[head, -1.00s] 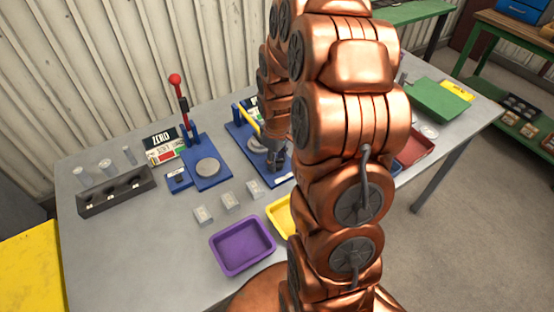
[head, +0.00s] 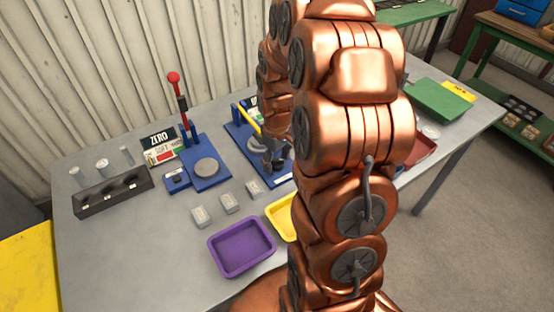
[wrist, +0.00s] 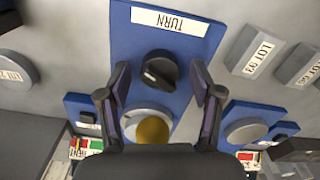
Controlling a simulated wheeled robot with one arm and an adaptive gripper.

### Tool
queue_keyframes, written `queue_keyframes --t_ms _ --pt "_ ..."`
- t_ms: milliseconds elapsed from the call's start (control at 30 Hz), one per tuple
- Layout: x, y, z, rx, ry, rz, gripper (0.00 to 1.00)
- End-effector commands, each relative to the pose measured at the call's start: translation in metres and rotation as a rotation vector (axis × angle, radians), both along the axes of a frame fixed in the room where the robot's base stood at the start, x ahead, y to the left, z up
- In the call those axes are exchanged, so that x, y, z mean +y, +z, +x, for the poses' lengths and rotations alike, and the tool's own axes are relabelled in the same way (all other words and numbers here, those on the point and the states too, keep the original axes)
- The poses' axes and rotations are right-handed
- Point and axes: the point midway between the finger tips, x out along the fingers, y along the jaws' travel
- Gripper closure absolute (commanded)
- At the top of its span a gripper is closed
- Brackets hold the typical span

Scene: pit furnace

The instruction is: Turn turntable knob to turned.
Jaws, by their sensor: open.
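The turntable knob (wrist: 159,70) is a round black knob with a pointer mark, on a blue base plate (wrist: 185,45) beside a label reading TURN. Below it in the wrist view is a silver disc with a yellow-brown round top (wrist: 152,129). My gripper (wrist: 160,80) is open, one finger to the left and one to the right of the knob, with gaps visible on both sides. How high the fingertips are above the plate I cannot tell. In the head view the blue plate (head: 240,139) is partly behind my arm, and the knob is hidden.
A yellow frame (head: 245,117) stands on the turntable plate close to my gripper. Left are a blue fixture (head: 210,183) with a red-knobbed lever (head: 174,78) and a dark rack (head: 112,193). Small labelled blocks (head: 228,203) and a purple tray (head: 242,247) lie in front.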

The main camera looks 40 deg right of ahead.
Motion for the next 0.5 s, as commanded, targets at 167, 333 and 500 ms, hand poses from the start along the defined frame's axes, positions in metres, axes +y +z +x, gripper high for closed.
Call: queue_keyframes --t_ms 167,333,500 --pt "0.000 0.001 0.000 -0.001 0.000 0.000 0.35" --pt "-0.001 0.015 0.002 -0.005 0.000 -0.002 0.35" --pt "-0.001 0.045 0.003 -0.009 0.000 -0.004 0.35"
